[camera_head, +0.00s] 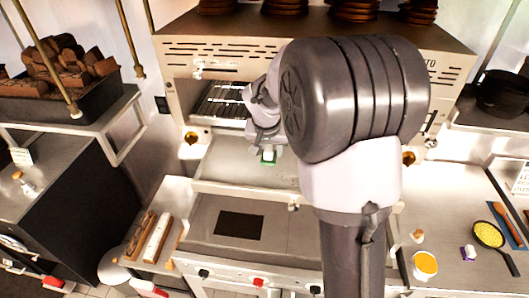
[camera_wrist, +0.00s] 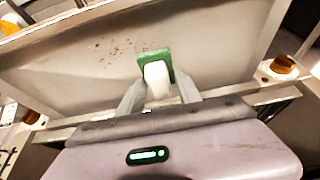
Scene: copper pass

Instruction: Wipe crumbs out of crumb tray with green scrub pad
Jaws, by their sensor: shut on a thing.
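The crumb tray (camera_head: 222,169) is a shallow metal tray pulled out below the oven's opening. It also fills the upper part of the wrist view (camera_wrist: 215,60). Reddish-brown crumbs (camera_wrist: 118,50) lie scattered on it, left of the pad in that view. The green scrub pad (camera_wrist: 172,67) has a pale handle block. My gripper (camera_wrist: 158,92) is shut on that block, a finger on each side. In the head view the pad (camera_head: 268,156) shows at the tip of my gripper, over the tray. I cannot tell whether the pad touches the tray floor.
The oven (camera_head: 185,90) stands directly behind the tray, with its rack inside. Brass knobs (camera_head: 191,137) flank the tray. A counter at right holds a yellow-filled cup (camera_head: 425,264) and a pan (camera_head: 488,234). A wood box (camera_head: 95,100) stands at left.

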